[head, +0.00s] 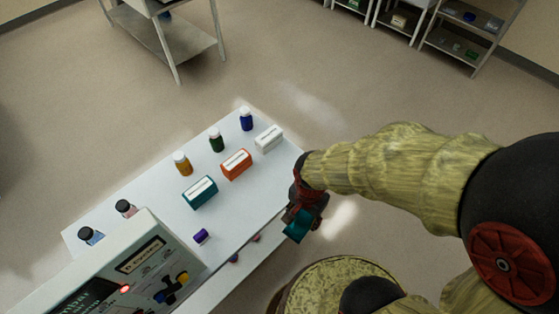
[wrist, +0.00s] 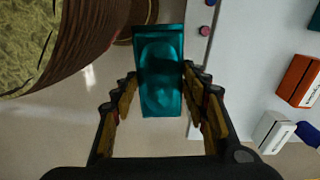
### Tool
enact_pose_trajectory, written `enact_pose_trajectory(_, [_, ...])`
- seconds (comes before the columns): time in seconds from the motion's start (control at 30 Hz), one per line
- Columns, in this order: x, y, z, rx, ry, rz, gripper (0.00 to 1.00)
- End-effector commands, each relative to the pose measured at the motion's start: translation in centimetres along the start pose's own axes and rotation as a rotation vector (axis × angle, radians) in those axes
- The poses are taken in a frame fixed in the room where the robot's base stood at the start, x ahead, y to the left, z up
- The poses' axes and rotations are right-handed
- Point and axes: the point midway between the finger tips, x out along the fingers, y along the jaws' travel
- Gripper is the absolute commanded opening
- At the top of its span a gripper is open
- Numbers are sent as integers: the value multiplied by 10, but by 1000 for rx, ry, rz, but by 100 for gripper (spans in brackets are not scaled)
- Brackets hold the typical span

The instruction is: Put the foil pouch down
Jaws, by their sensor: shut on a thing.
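The foil pouch is a flat teal packet (wrist: 160,75) between the fingers of my gripper (wrist: 160,100) in the wrist view. In the head view, my gripper (head: 297,213) is shut on the pouch (head: 298,226) just off the right edge of the white table (head: 248,206). The pouch hangs over the gap beside the table, apart from the tabletop. Part of my gripper is hidden behind my arm in the head view.
A teal box (head: 199,192), an orange box (head: 236,164) and a white box (head: 268,138) stand on the table, with several capped bottles behind. A purple item (head: 201,236) lies near the front edge. Tabletop right of the teal box is clear.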

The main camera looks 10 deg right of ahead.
Motion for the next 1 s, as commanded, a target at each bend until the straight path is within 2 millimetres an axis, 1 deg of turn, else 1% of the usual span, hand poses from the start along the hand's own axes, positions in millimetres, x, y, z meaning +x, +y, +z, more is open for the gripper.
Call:
enact_pose_trajectory(0.13, [0,2,0,-37,0,1,0])
enact_pose_trajectory(0.27, [-1,1,0,-141,0,0,0])
enact_pose_trajectory(0.33, [-5,-6,-4,-223,0,-1,0])
enact_pose_trajectory(0.47, [-18,-34,-21,-403,1,-1,0])
enact_pose_trajectory(0.57, [-22,-62,-41,-553,-1,1,0])
enact_pose_trajectory(0.6, [-21,-74,-52,-613,-1,1,0])
enact_pose_trajectory(0.67, [-19,-92,-68,-696,-2,2,0])
enact_pose_trajectory(0.7, [-15,-103,-79,-743,-2,1,0])
enact_pose_trajectory(0.77, [-8,-117,-96,-805,-3,2,0])
enact_pose_trajectory(0.8, [-3,-126,-108,-840,-4,2,0])
enact_pose_trajectory(0.87, [7,-138,-125,-882,-3,2,0])
enact_pose_trajectory(0.9, [16,-145,-136,-902,-3,2,0])
enact_pose_trajectory(0.97, [30,-153,-153,-919,-4,2,0])
enact_pose_trajectory(1.0, [40,-157,-163,-919,-4,2,0])
